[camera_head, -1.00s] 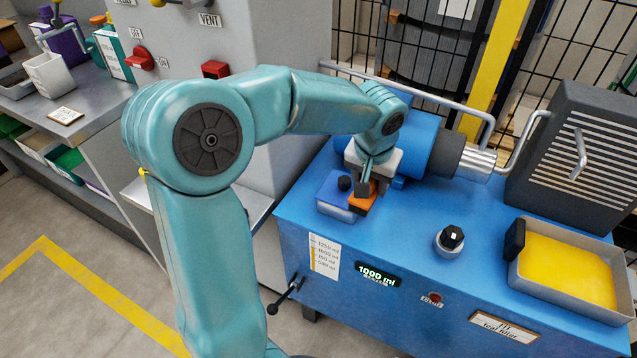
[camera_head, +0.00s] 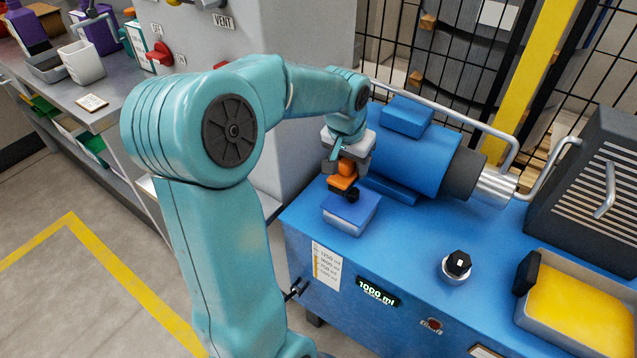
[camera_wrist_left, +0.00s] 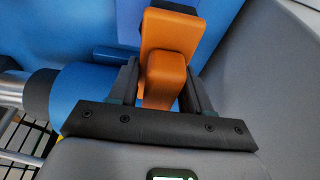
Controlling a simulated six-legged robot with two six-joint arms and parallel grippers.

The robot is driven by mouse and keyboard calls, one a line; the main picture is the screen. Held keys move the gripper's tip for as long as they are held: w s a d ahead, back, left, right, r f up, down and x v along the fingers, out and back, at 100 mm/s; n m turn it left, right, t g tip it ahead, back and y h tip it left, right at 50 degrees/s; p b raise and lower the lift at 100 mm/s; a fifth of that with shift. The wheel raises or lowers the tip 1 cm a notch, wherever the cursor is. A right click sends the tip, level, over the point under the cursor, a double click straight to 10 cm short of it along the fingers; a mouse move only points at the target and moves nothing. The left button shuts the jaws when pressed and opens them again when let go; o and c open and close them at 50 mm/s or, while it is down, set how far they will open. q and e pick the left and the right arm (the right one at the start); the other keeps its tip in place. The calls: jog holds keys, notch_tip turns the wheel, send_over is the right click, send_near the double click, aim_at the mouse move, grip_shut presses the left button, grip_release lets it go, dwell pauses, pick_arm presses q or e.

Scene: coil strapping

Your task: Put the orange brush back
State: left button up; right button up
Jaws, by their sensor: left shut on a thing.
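The orange brush (camera_head: 342,183) is in my left gripper (camera_head: 343,180), near the back left corner of the blue machine top. In the left wrist view the brush (camera_wrist_left: 165,75) sits between the two dark fingers of the gripper (camera_wrist_left: 165,88), which are shut on it. A dark part shows at the brush's far end. In the head view the brush hangs just behind and above a small blue-topped box (camera_head: 351,211) with a dark knob. I cannot tell whether the brush touches anything below. My right gripper is not in view.
A blue motor (camera_head: 410,150) with a silver shaft stands right behind the gripper. A black knob (camera_head: 457,264) and a tray with a yellow pad (camera_head: 580,322) are at the right. A grey cabinet (camera_head: 290,40) stands to the left. A shelf bench (camera_head: 110,100) is further left.

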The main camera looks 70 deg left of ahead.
pick_arm(q)
jog(key=s+a, duration=0.5)
jog(key=a, duration=0.2)
notch_tip(320, 180, down, 11)
jog(key=shift+w+a+f+b, duration=0.1)
jog(key=shift+a+f+b, duration=0.05)
jog(key=shift+b, duration=1.05)
jog(key=shift+a+f, duration=0.1)
jog(key=shift+f, duration=0.2)
jog(key=o, duration=0.6)
jog(key=shift+r, duration=0.1)
jog(key=shift+o, duration=0.2)
